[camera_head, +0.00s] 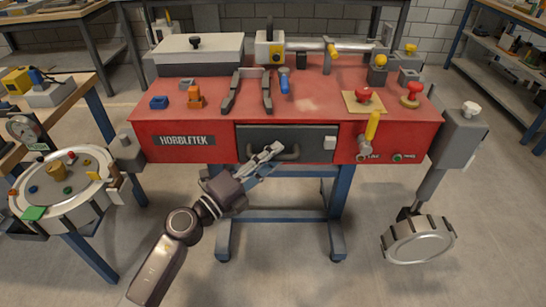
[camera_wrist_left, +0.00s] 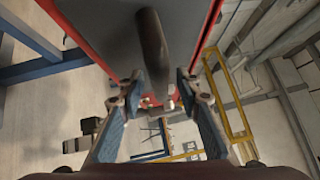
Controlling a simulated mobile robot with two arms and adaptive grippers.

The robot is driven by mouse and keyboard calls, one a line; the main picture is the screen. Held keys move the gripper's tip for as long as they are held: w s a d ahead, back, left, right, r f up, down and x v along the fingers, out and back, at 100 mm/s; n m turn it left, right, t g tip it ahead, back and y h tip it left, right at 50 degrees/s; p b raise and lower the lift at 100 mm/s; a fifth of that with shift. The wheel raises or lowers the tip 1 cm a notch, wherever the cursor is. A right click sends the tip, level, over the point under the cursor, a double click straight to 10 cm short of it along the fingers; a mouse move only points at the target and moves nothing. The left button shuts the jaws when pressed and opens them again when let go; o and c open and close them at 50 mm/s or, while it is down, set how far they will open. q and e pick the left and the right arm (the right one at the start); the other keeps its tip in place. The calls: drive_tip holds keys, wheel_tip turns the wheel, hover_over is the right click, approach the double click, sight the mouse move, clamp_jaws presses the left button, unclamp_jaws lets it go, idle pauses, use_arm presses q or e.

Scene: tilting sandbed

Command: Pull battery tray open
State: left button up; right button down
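The battery tray (camera_head: 315,136) is a dark grey drawer front set in the middle of the red bench's front, and it looks flush with it. Its grey bar handle (camera_head: 295,152) runs along the lower part of the front, partly hidden by my gripper. My left gripper (camera_head: 270,153) is at the left part of this handle. In the left wrist view, the dark handle (camera_wrist_left: 151,45) reaches down between the two spread fingers of the gripper (camera_wrist_left: 160,85), with a gap on both sides. My right gripper is in neither view.
The red bench (camera_head: 190,130) carries a lidded grey box (camera_head: 197,55), grey tongs-like bars, and several coloured knobs. A yellow lever (camera_head: 372,126) stands right of the tray. A round dish (camera_head: 420,240) hangs at right. Floor in front is clear.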

use_arm(q)
drive_tip(key=shift+d, duration=0.1)
clamp_jaws()
idle(0.3)
